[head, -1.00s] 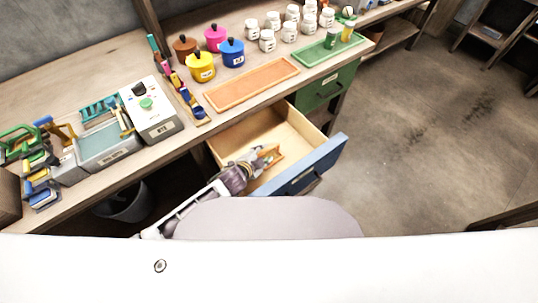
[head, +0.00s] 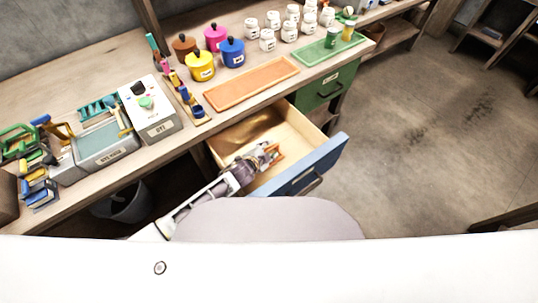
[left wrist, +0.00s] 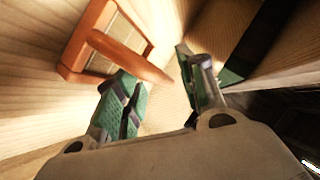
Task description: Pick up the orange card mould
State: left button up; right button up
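The orange card mould (left wrist: 92,40), a rectangular orange frame with a pale panel and a rounded handle, is inside the open wooden drawer (head: 291,133). In the head view only a small part of the mould (head: 278,153) shows beside my gripper. My left gripper (head: 268,152) reaches down into the drawer. In the left wrist view, the green-padded fingers of my left gripper (left wrist: 160,88) are apart. The end of the mould's handle reaches into the gap between them in the picture; I cannot tell whether either finger touches it. My right gripper is not in view.
The drawer's blue front (head: 312,168) sticks out from the bench. Its walls stand close around my left gripper. An orange tray (head: 250,83), a grey machine (head: 152,108) and several coloured pots and white jars stand on the bench above. Open floor lies to the right.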

pick_arm(q)
jog(key=c, duration=0.5)
grip_shut()
jog(key=shift+s+f, duration=0.1)
